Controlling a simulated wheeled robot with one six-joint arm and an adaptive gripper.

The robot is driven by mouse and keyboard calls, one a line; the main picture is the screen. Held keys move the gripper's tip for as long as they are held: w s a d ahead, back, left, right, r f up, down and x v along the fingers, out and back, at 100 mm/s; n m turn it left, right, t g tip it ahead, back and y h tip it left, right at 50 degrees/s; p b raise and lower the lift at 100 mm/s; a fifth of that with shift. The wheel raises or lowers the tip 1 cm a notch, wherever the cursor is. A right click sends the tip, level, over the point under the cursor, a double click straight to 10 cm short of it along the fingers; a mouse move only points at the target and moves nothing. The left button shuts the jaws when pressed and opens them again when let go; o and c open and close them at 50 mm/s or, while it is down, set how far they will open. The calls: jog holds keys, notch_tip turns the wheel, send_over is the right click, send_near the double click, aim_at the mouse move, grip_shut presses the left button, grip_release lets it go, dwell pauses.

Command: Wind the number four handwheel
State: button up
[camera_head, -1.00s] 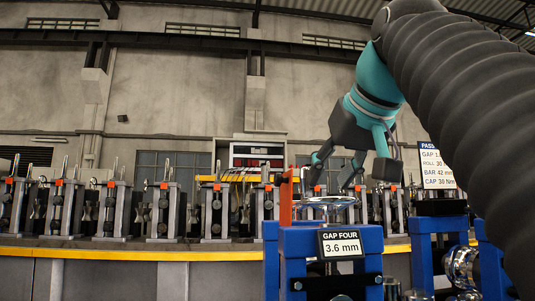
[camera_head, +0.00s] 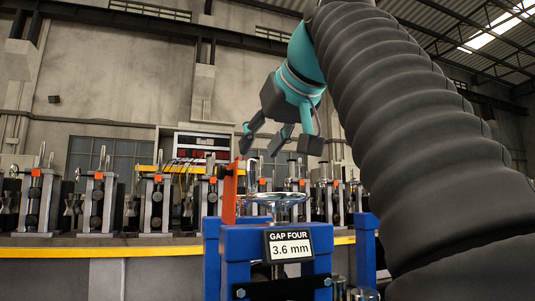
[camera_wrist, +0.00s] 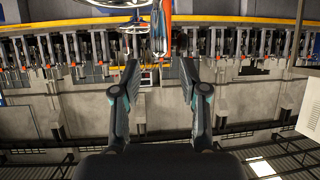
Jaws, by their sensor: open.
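The number four handwheel (camera_head: 276,198) is a silver, horizontal wheel on top of a blue stand. The sign (camera_head: 289,245) below it reads "GAP FOUR 3.6 mm". My gripper (camera_head: 280,147) is above the wheel in the head view, with its fingers spread and empty. A clear gap shows between fingers and wheel, and nothing touches. In the wrist view my gripper (camera_wrist: 159,70) is open with nothing between the fingers. Silver wheels show beyond the fingertips there, near the top edge; I cannot tell which is number four.
An orange upright (camera_head: 229,195) stands just left of the handwheel, close to its rim. Behind is a long row of grey roller stands (camera_head: 96,203) on a bench with a yellow edge (camera_head: 110,251). The air around my gripper looks clear.

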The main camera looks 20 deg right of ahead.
aim_at(252, 160)
jog(key=shift+x, duration=2.65)
jog(key=shift+w, duration=0.1)
grip_shut()
